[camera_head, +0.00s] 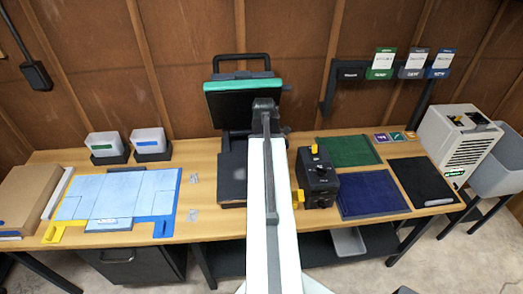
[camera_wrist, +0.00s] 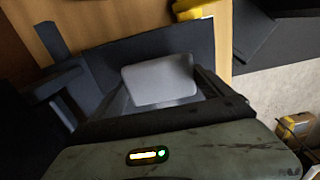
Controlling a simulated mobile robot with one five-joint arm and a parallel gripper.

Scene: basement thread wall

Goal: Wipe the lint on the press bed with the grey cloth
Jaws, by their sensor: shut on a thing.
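The heat press stands open at the back middle in the head view, with its teal-topped upper plate (camera_head: 243,86) raised. Its dark press bed (camera_head: 232,190) lies below, partly hidden by my arm. A dark surface that looks like the bed (camera_wrist: 110,58) also shows in the wrist view. My gripper (camera_head: 267,106) is in front of the press in the head view. In the wrist view my gripper (camera_wrist: 165,100) is shut on a light grey, rounded piece that looks like the grey cloth (camera_wrist: 160,78). I cannot tell whether the cloth touches the bed. I cannot make out lint clearly.
A black control box (camera_head: 318,180) with yellow parts stands right of my arm. Green (camera_head: 347,151) and blue (camera_head: 372,193) mats lie farther right. A pale blue layout board (camera_head: 115,195) and two grey bins (camera_head: 148,141) are left. Bare wood shows left of the press.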

